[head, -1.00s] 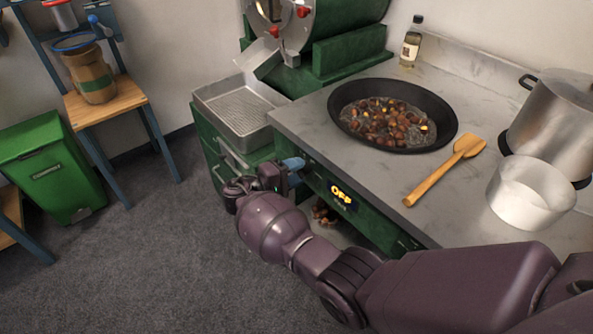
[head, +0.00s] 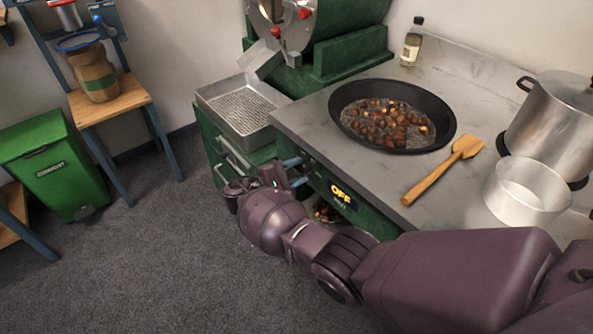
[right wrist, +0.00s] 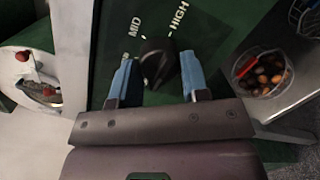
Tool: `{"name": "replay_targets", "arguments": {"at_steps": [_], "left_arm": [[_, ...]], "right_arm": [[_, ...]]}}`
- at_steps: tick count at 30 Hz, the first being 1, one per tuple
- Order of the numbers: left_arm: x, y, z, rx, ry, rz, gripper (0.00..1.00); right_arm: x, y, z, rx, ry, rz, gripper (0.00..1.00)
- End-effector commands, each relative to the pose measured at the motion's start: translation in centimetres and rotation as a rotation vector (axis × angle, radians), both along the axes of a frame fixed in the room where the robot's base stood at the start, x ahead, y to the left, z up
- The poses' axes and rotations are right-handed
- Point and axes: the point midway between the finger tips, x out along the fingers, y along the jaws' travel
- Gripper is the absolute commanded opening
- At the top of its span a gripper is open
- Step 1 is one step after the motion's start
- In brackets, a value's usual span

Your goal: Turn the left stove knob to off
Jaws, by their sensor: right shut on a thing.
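The left stove knob (right wrist: 158,62) is dark and round, on the green front panel, with MID and HIGH lettering beside it in the right wrist view. The blue fingers of my right gripper (right wrist: 157,82) stand on either side of it, and the gripper is shut on it. In the head view my right gripper (head: 296,174) is at the panel under the counter's left front corner, and the knob is mostly hidden there. My left gripper is out of view.
A black pan (head: 392,116) of chestnuts, a wooden spatula (head: 446,169), a white pot (head: 526,190) and a steel pot (head: 553,125) stand on the counter (head: 310,121). A metal tray (head: 240,108) is left of it.

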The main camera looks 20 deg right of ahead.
Motion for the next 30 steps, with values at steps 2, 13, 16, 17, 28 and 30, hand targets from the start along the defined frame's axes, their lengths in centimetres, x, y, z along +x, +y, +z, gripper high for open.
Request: {"name": "replay_targets", "arguments": {"at_steps": [2,13,16,17,28,30], "left_arm": [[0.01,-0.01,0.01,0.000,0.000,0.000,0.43],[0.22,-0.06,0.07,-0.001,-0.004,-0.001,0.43],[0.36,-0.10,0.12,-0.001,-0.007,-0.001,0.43],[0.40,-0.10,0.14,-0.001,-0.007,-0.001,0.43],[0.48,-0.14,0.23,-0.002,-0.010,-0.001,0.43],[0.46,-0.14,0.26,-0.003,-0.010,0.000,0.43]], "right_arm": [[0.05,-0.12,0.07,-0.002,0.002,-0.001,0.18],[0.04,-0.10,0.05,-0.002,0.001,-0.001,0.63],[0.02,-0.07,0.03,-0.002,0.001,0.000,0.68],[0.02,-0.06,0.03,-0.002,0.001,0.000,0.68],[0.03,-0.28,0.02,-0.001,0.000,0.000,0.68],[0.05,-0.46,0.04,-0.001,0.000,-0.001,0.68]]}}
